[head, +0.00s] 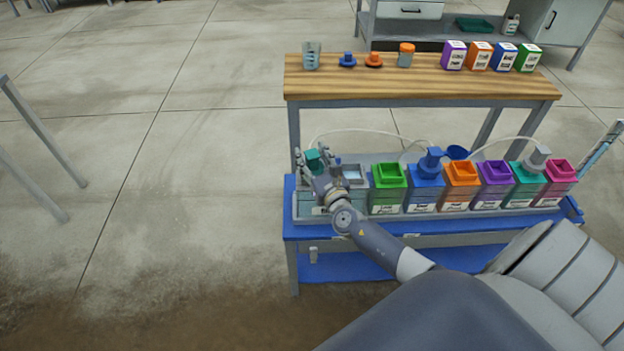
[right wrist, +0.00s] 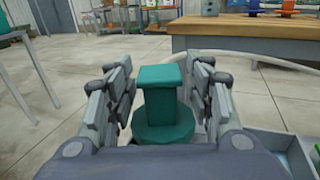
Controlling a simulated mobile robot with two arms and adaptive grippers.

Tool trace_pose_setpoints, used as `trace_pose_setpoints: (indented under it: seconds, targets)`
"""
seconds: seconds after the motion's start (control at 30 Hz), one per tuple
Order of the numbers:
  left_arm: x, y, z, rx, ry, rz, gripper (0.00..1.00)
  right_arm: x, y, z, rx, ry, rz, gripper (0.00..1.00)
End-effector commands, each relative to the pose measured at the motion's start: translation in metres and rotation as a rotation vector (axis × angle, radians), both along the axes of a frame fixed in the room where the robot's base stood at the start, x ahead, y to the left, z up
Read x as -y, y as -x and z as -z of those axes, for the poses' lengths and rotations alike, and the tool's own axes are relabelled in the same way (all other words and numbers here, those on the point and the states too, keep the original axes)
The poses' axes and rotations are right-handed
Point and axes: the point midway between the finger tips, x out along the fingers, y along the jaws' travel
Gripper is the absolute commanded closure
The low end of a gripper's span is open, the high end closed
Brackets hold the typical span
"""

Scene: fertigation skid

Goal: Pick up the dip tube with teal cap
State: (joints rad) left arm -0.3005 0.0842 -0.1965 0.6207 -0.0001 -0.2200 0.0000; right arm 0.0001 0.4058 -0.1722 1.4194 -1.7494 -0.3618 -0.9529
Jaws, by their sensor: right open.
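The teal cap (head: 313,160) of the dip tube shows in the head view at the left end of the row of tanks. In the right wrist view the teal cap (right wrist: 163,107) has a square top block on a stem above a round base. My right gripper (head: 309,158) is open, with one finger on each side of the cap. In the right wrist view my right gripper (right wrist: 163,90) shows small gaps between its fingers and the cap. The tube below the cap is hidden. My left gripper is not in view.
Several coloured tanks, starting with a green one (head: 388,184), stand in a grey tray on the blue bench (head: 292,235). A wooden shelf (head: 420,88) behind holds small boxes and parts. A pale hose (head: 365,131) runs behind the cap.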

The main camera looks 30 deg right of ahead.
Motion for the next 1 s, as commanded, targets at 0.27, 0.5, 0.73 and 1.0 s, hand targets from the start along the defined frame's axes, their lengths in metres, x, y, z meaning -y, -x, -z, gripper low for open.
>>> trace_pose_setpoints:
  seconds: [0.27,0.5,0.73,1.0]
  targets:
    - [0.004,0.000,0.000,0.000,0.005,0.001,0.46,0.000,0.000,0.000,0.000,-0.001,0.000,0.86]
    - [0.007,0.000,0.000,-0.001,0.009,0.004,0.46,0.000,0.000,-0.001,0.001,-0.001,0.000,1.00]
    - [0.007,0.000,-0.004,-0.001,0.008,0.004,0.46,0.000,0.000,-0.007,0.002,-0.003,0.001,1.00]
    - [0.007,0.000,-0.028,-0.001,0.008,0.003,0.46,0.000,0.001,-0.045,0.003,-0.004,0.001,1.00]
